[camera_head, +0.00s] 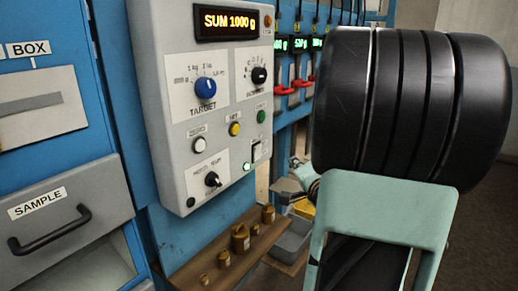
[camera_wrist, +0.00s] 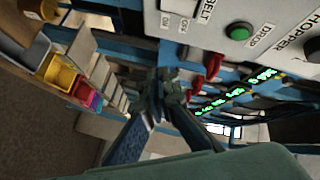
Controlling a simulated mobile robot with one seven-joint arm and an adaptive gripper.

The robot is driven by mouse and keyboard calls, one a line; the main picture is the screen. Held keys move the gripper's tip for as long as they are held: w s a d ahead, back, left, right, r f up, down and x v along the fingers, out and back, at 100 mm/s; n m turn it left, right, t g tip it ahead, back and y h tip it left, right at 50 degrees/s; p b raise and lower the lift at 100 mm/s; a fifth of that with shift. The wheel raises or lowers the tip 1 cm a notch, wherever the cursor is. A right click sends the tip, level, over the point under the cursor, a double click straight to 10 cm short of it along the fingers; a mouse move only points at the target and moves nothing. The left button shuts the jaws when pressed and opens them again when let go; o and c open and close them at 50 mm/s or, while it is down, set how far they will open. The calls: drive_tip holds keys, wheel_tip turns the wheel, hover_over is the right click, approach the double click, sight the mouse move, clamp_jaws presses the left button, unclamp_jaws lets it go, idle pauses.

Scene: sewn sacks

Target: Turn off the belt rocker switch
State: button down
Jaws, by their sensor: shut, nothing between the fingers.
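In the wrist view the switch (camera_wrist: 180,6) is at the top edge, partly cut off, near the labels BELT, ON and OFF. I cannot tell which way it is tipped. My gripper (camera_wrist: 160,88) is shut and empty, apart from the panel in the wrist view. In the head view my arm hides most of the gripper.
The panel also carries a blue TARGET knob (camera_head: 205,88), a black hopper knob (camera_head: 259,75) and a green DROP button (camera_wrist: 239,31). Red levers (camera_wrist: 213,64) are beyond the panel. Brass weights (camera_head: 240,238) stand on a wooden shelf below it. A SAMPLE drawer (camera_head: 65,215) is at left.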

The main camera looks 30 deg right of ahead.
drive_tip(key=w+a+r+b, duration=0.1)
drive_tip(key=w+a+b, duration=0.1)
drive_tip(key=w, duration=0.6)
drive_tip(key=shift+a, duration=0.7)
drive_tip(key=shift+w, duration=0.1)
idle(0.7)
drive_tip(key=shift+w+a+r+b, duration=0.1)
drive_tip(key=shift+w+b, duration=0.15)
drive_tip(key=shift+b, duration=0.05)
drive_tip(key=shift+w+a, duration=0.15)
drive_tip(key=shift+w, duration=0.2)
idle(0.6)
drive_tip(key=shift+s, duration=0.1)
drive_tip(key=shift+s+d, duration=0.3)
drive_tip(key=shift+s, duration=0.4)
drive_tip(key=shift+s+d+f+p, duration=0.1)
drive_tip(key=shift+s+d+p, duration=0.2)
drive_tip(key=shift+s, duration=0.45)
drive_tip(key=shift+s+d+f+p, duration=0.15)
drive_tip(key=shift+s+d+p, duration=0.2)
drive_tip(key=shift+s, duration=0.45)
drive_tip(key=shift+s+d+f+p, duration=0.1)
drive_tip(key=shift+s+d+p, duration=0.2)
drive_tip(key=shift+s, duration=0.45)
